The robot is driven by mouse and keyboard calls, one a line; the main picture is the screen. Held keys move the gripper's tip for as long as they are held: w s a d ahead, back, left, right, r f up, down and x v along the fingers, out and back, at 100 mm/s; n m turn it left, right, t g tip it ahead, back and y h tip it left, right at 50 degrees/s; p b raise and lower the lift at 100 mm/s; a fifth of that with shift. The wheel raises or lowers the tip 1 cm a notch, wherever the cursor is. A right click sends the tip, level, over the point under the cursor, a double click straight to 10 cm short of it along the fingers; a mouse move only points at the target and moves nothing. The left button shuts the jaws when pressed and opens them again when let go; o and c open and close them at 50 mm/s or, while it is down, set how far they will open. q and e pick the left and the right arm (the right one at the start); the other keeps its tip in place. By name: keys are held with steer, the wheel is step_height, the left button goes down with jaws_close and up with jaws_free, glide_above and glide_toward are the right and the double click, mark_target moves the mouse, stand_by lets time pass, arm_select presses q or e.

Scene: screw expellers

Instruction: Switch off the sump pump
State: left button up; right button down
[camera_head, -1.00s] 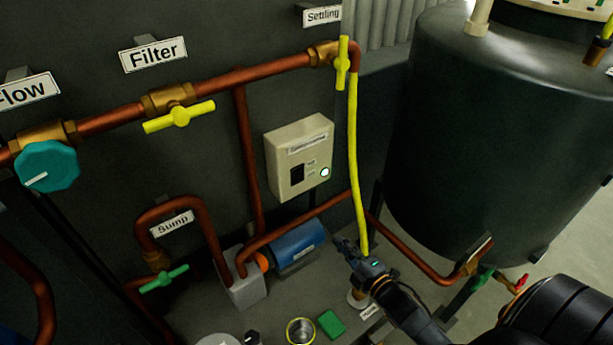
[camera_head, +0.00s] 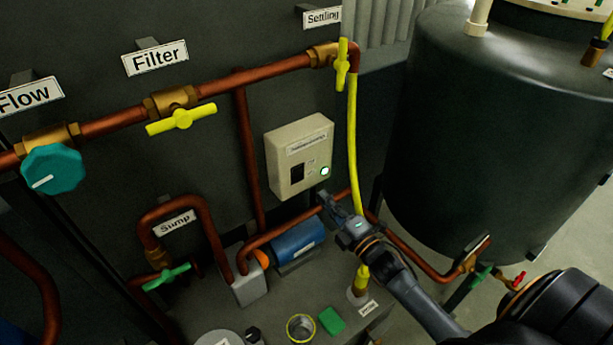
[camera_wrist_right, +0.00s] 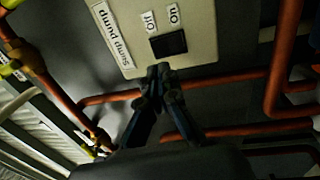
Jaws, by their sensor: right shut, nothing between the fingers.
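The sump pump's switch box (camera_head: 283,148) is a beige panel on the dark wall, with a black switch (camera_head: 297,173) and a pale lit lamp (camera_head: 325,170). In the right wrist view the box (camera_wrist_right: 196,17) carries a "Sump pump" label (camera_wrist_right: 115,35) and the marks "Off" and "On" beside the black switch (camera_wrist_right: 168,44). My right gripper (camera_head: 324,199) is shut and empty, just below the box's lower right corner. In the wrist view its fingertips (camera_wrist_right: 159,70) lie just below the switch; contact cannot be told. My left gripper is not in view.
A copper pipe (camera_head: 285,228) and the blue pump (camera_head: 298,240) lie below the box. A yellow hose (camera_head: 352,140) hangs to its right. A large dark tank (camera_head: 480,140) stands at right. Yellow valve handles (camera_head: 182,119) and a teal knob (camera_head: 53,169) are at left.

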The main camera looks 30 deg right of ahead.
mark_target(300, 171)
steer(key=w, duration=0.2)
steer(key=w+p, duration=0.1)
steer(key=w, duration=0.2)
steer(key=w+a+r, duration=0.1)
steer(key=w, duration=0.2)
steer(key=shift+w+a, duration=0.1)
steer(key=shift+w, duration=0.1)
steer(key=shift+w+r+p, duration=0.1)
steer(key=shift+r+p, duration=0.15)
steer(key=shift+p, duration=0.35)
steer(key=shift+w+f+g, duration=0.1)
steer(key=shift+g, duration=0.2)
steer(key=shift+f, duration=0.1)
